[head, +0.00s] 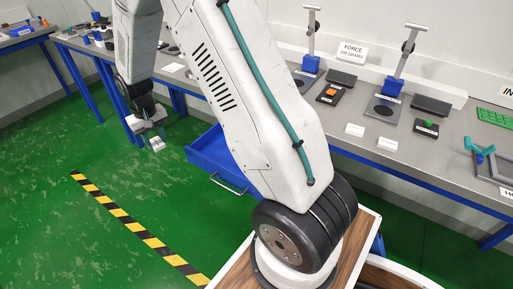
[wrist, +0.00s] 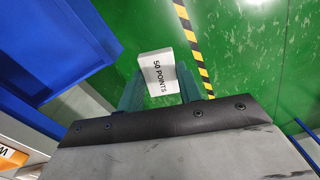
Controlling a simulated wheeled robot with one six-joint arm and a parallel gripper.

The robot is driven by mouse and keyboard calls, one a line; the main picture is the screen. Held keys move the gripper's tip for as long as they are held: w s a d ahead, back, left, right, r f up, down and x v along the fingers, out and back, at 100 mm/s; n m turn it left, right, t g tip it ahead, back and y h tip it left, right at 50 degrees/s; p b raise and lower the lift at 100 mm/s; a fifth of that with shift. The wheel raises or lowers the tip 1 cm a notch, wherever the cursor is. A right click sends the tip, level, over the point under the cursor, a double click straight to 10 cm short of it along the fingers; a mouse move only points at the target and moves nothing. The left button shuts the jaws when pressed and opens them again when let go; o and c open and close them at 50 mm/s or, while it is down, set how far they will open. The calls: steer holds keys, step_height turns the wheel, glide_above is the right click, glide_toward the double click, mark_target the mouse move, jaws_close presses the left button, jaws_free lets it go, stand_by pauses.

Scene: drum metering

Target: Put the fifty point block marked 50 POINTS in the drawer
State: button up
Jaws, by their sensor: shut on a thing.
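The white block marked 50 POINTS (wrist: 158,72) is held between the two teal fingers of my gripper (wrist: 159,90), its lettering facing the wrist camera. In the head view the white block (head: 157,145) hangs below my gripper (head: 151,134), over the green floor, left of the drawer. The blue drawer (head: 210,150) is pulled out under the workbench, with a metal handle on its front. My arm hides part of it. A large blue surface (wrist: 65,45) at the left of the wrist view looks like the drawer. The block is outside the drawer.
The grey workbench (head: 455,150) holds stands, a FORCE sign (head: 352,51), several white blocks and dark pads. Blue table legs (head: 80,80) stand at the left. A yellow-black stripe (head: 130,222) crosses the open green floor.

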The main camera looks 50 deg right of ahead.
steer(key=s+d+f+m, duration=0.3)
steer(key=s+d+m, duration=1.2)
steer(key=s+d, duration=0.8)
steer(key=f, duration=0.3)
steer(key=d+f, duration=0.1)
steer(key=shift+w+f, duration=0.3)
steer(key=shift+w, duration=0.1)
steer(key=shift+d+f, duration=0.1)
steer(key=shift+f, duration=2.4)
steer(key=shift+f, duration=0.2)
steer(key=o, duration=1)
steer(key=shift+o, duration=0.2)
steer(key=shift+r, duration=0.15)
